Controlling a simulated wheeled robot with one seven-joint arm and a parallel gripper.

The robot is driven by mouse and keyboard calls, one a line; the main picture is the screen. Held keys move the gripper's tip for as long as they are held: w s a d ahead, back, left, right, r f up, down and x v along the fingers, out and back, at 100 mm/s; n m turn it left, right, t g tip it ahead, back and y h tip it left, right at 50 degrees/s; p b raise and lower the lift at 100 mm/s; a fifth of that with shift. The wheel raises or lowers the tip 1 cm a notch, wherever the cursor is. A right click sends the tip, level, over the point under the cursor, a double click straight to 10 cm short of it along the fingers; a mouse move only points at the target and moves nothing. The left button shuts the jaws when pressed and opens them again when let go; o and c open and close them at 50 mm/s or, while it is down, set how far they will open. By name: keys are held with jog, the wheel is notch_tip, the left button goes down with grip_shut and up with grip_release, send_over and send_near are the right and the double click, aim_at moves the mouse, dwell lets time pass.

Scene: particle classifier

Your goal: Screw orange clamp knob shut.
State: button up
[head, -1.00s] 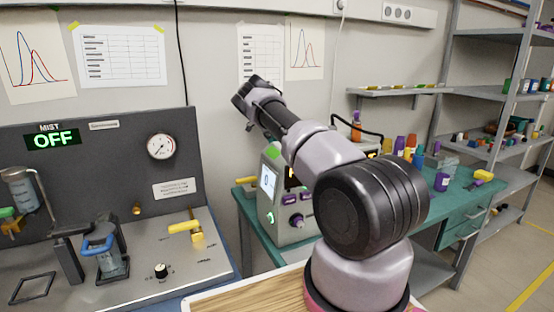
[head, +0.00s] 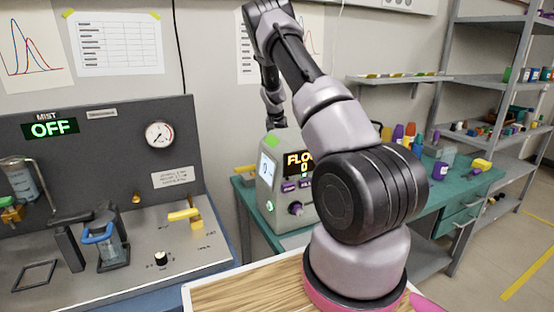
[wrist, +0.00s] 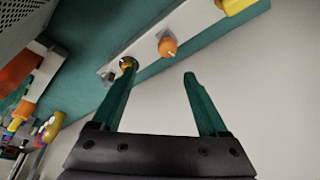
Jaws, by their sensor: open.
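An orange round knob (wrist: 168,47) with a pale mark shows in the wrist view, on a pale strip against a teal surface. It lies just above and between the tips of my gripper (wrist: 160,73), apart from them as far as I can tell. My gripper is open, with two green fingers and nothing between them. The left fingertip overlaps a small brass-coloured fitting (wrist: 128,62) on the same strip; I cannot tell if it touches. In the head view my arm rises and folds down behind the instrument box; the fingers cannot be made out there.
An instrument box (head: 266,185) stands on the teal bench (head: 462,186) behind my arm. At the left is a panel (head: 100,150) reading OFF, with a blue-handled glass vessel (head: 108,245) and a yellow lever (head: 185,215). A yellow part (wrist: 236,5) ends the strip in the wrist view.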

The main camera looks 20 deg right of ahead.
jog(key=w+f, duration=0.1)
jog(key=f, duration=0.2)
jog(key=w+f+n, duration=0.1)
jog(key=f, duration=0.2)
jog(key=f+n+t, duration=0.1)
jog(key=f, duration=0.2)
jog(key=shift+w+d+f, duration=0.25)
jog(key=shift+w+f, duration=0.1)
jog(key=shift+w, duration=0.05)
jog(key=shift+c, duration=0.4)
grip_shut()
jog(key=shift+m, duration=0.7)
jog(key=shift+o, duration=0.4)
grip_release()
jog(key=shift+g, duration=0.3)
